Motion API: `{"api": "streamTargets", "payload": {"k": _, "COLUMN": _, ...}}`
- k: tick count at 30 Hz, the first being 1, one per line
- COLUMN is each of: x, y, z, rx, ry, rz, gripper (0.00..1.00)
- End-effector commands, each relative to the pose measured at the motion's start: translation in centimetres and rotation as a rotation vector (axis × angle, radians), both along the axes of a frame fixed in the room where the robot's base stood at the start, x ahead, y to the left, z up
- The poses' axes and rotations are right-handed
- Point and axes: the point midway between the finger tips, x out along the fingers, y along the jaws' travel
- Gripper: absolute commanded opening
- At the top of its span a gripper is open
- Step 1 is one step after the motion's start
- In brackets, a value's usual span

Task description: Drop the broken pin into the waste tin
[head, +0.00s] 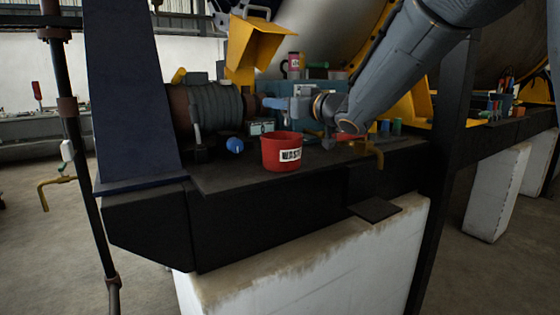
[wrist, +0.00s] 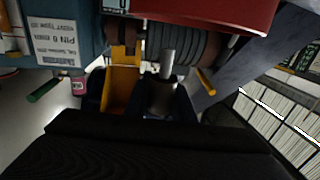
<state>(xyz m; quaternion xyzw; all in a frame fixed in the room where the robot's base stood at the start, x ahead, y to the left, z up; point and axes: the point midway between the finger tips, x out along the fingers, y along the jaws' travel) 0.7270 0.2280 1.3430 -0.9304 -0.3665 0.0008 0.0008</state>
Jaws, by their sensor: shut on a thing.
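The red waste tin (head: 281,153), with a white label, stands upright near the front edge of the dark bench. Its inside is hidden. My gripper (head: 275,103) is above the tin's rim in the head picture and points left; how far behind the tin it is I cannot tell. In the wrist view my gripper (wrist: 160,98) is shut on the broken pin (wrist: 168,62), a short silver-grey cylinder standing out from between the dark fingers. The pin is too small to make out in the head view.
A ribbed dark cylinder (head: 215,107) and a blue round knob (head: 235,145) are left of the tin. A yellow bracket (head: 252,50) rises behind. A blue box with a pin label (wrist: 65,35) and a red curved surface (wrist: 220,14) show in the wrist view.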

Motion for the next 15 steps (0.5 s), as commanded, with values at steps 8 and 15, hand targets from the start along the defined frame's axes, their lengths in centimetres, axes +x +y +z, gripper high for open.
{"api": "streamTargets", "payload": {"k": 8, "x": 0.0, "y": 0.0, "z": -1.15, "rx": 0.001, "ry": -0.001, "rz": 0.0, "gripper": 0.0}}
{"api": "streamTargets", "payload": {"k": 15, "x": -0.01, "y": -0.01, "z": -1.08, "rx": 0.001, "ry": -0.001, "rz": 0.0, "gripper": 0.34}}
